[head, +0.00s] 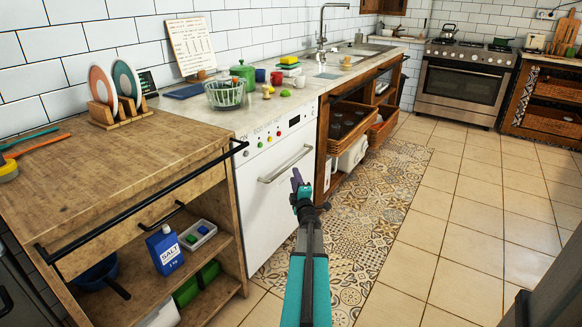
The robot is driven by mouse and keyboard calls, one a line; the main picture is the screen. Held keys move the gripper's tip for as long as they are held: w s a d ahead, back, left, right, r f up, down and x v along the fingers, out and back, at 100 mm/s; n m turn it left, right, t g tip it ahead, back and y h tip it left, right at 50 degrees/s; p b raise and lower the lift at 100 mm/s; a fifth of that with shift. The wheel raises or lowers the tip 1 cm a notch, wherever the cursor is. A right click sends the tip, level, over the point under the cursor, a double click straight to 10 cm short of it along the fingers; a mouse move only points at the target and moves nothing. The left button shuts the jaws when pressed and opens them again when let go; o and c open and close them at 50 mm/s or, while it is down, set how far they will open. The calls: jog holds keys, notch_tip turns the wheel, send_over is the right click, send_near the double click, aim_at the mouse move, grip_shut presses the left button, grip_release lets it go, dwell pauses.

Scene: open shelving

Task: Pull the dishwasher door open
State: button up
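The white dishwasher (262,213) stands under the counter, left of centre in the head view. Its door looks shut. My gripper (296,178), with dark purple fingers, is in front of the door. In the picture its tips lie just below the right half of the handle. I cannot tell the gap in depth or whether they touch. The fingers overlap from this angle, so whether they are open or shut is unclear.
A wooden cabinet (120,165) with a black rail (150,205) stands left of the dishwasher. Open shelving with woven drawers (382,130) stands to the right. A patterned rug (352,215) covers the floor ahead of the door; tiled floor (450,225) is clear to the right.

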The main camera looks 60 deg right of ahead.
aim_at(291, 164)
jog(key=shift+b+x, duration=0.55)
jog(key=shift+x, duration=4.1)
